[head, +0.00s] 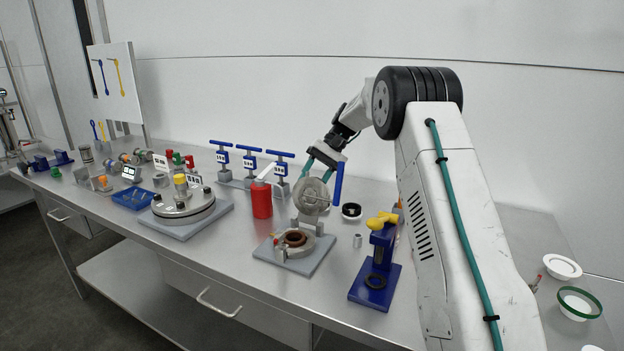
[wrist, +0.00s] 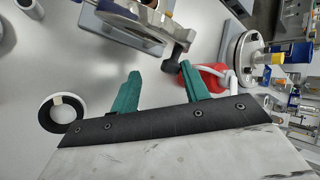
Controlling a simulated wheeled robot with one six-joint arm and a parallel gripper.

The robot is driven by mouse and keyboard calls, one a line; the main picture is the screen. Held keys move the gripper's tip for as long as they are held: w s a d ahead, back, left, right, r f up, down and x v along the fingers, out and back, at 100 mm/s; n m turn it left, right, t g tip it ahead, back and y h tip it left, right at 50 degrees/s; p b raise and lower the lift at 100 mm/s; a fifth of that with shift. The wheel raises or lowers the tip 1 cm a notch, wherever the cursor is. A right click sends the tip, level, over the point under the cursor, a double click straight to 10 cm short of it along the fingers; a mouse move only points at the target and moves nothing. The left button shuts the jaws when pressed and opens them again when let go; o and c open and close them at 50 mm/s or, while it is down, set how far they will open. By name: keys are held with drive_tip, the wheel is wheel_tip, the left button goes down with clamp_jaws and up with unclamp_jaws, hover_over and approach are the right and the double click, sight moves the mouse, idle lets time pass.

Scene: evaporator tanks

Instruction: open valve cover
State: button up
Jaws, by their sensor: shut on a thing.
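The valve cover (head: 311,196) is a grey round lid standing steeply tilted up on its hinge, above the valve body (head: 292,243) on a grey base plate. The valve's opening with a brown-red ring is uncovered in the head view. In the wrist view the cover (wrist: 125,22) shows edge-on at the top, with a dark knob at its right end. My gripper (head: 316,168) is at the cover's upper edge, its teal fingers pointing down toward it. It is shut on the cover, though the exact contact is hard to see in the wrist view (wrist: 158,84).
A red bottle (head: 262,199) stands close left of the valve. A blue stand with a yellow handle (head: 382,222) is at right, with a small grey cylinder (head: 357,241) and a black-rimmed ring (head: 351,211) between. Blue-handled valves (head: 281,170) stand behind. A flanged round vessel (head: 184,207) is further left.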

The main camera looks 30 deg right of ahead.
drive_tip(key=shift+a+r, duration=0.1)
drive_tip(key=shift+a, duration=0.1)
idle(0.3)
drive_tip(key=shift+d+r, duration=0.1)
drive_tip(key=v, duration=0.7)
drive_tip(key=shift+d+r, duration=0.15)
drive_tip(key=shift+r, duration=0.05)
drive_tip(key=shift+w, duration=0.1)
